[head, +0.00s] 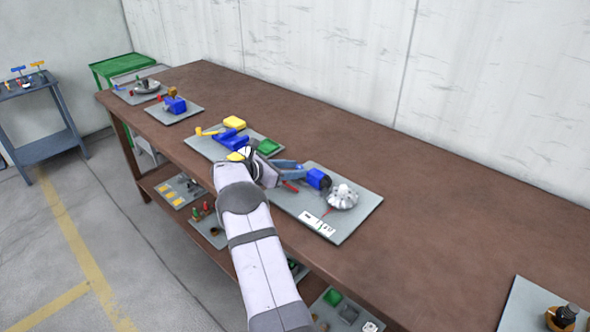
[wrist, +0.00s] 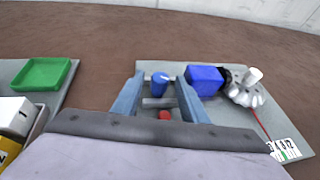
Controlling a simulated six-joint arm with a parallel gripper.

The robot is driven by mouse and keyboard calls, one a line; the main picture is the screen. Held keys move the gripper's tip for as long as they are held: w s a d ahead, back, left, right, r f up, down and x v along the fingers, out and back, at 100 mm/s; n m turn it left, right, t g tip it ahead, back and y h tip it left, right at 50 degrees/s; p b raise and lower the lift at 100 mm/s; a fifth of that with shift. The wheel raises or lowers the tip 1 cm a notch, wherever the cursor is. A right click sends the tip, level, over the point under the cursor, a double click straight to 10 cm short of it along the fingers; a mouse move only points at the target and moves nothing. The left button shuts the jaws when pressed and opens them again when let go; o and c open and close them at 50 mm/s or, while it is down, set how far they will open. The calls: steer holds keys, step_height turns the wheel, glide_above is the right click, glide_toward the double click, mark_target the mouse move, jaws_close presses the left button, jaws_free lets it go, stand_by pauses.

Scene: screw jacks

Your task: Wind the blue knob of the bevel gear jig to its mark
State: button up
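The bevel gear jig sits on a grey plate (head: 358,208) on the brown bench. It has a blue block (wrist: 205,80), a pale toothed bevel gear (wrist: 240,92) with a white stub, and a numbered label (wrist: 285,150) beside a thin red line. The blue knob (wrist: 160,78) shows in the wrist view with a small light mark on its top. My gripper (wrist: 159,80) is open, one finger on each side of the knob, with a visible gap at both. A red part (wrist: 165,115) lies nearer the wrist. In the head view my gripper (head: 288,170) hides the knob.
Further plates stand at the bench's far left and near right. A wall runs behind.

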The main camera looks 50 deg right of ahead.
steer(key=b+v, duration=0.1)
steer(key=v, duration=0.5)
steer(key=shift+a+r, duration=0.15)
steer(key=shift+a, duration=0.15)
steer(key=shift+a+r, duration=0.1)
steer(key=shift+r, duration=0.25)
steer(key=shift+p+x, duration=0.8)
steer(key=shift+x, duration=2.85)
steer(key=shift+f, duration=0.1)
steer(key=shift+c, duration=0.6)
jaws_close()
